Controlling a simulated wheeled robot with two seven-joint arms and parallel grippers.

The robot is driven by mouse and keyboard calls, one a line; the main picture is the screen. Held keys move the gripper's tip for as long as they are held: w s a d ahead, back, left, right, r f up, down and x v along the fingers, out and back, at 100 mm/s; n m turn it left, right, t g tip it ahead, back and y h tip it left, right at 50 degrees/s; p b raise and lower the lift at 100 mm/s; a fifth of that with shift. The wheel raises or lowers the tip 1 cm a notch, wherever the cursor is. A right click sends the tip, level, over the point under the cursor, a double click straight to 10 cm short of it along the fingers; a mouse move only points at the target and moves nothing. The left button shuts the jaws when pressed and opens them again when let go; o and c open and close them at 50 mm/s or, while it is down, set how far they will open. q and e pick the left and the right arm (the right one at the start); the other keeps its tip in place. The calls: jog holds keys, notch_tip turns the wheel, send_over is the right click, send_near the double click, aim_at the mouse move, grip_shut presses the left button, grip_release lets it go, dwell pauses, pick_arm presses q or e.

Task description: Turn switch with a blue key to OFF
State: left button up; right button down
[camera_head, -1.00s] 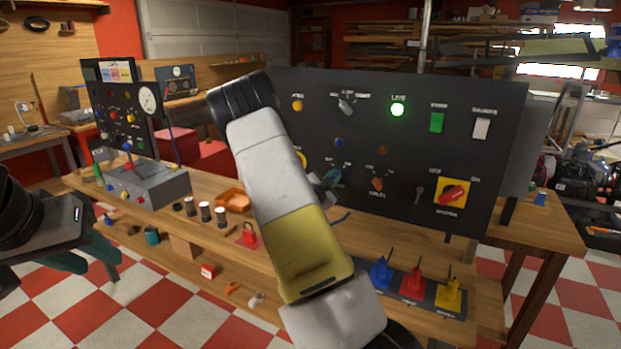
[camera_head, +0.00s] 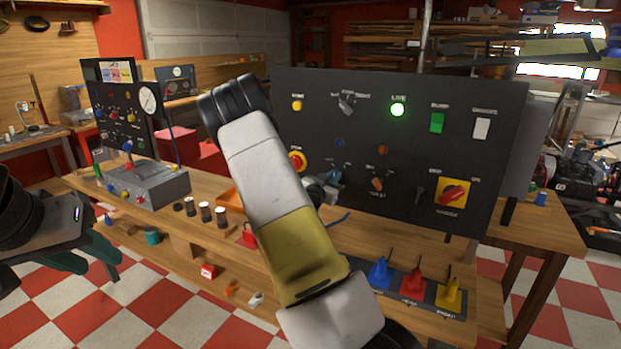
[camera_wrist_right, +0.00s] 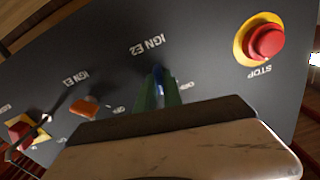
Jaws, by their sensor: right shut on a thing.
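The black control panel (camera_head: 455,95) stands upright on the bench. In the right wrist view the blue key (camera_wrist_right: 159,84) shows between the green fingers of my right gripper (camera_wrist_right: 158,92), under a label reading IGN. The gripper is shut on this key at the panel face. Its turn position and most of the switch are hidden by the fingers. In the head view my right gripper (camera_head: 328,186) is partly hidden behind my arm. My left gripper (camera_head: 88,257) hangs at the lower left, fingers apart, with nothing between them.
The red STOP button (camera_wrist_right: 266,41) is beside the key. An orange key switch (camera_head: 377,184) sits to its right in the head view. A green LIVE lamp (camera_head: 397,110) is lit. Blue, red and yellow padlocks (camera_head: 412,283) stand below the panel.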

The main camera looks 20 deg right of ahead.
jog(key=n, duration=0.9)
jog(key=shift+w+a+f+n, duration=0.1)
jog(key=shift+a+n, duration=0.05)
jog(key=shift+n, duration=0.25)
dwell(0.4)
jog(key=c, duration=1.5)
grip_release()
jog(key=v, duration=0.7)
jog(key=shift+s+a, duration=0.25)
jog(key=shift+a, duration=0.05)
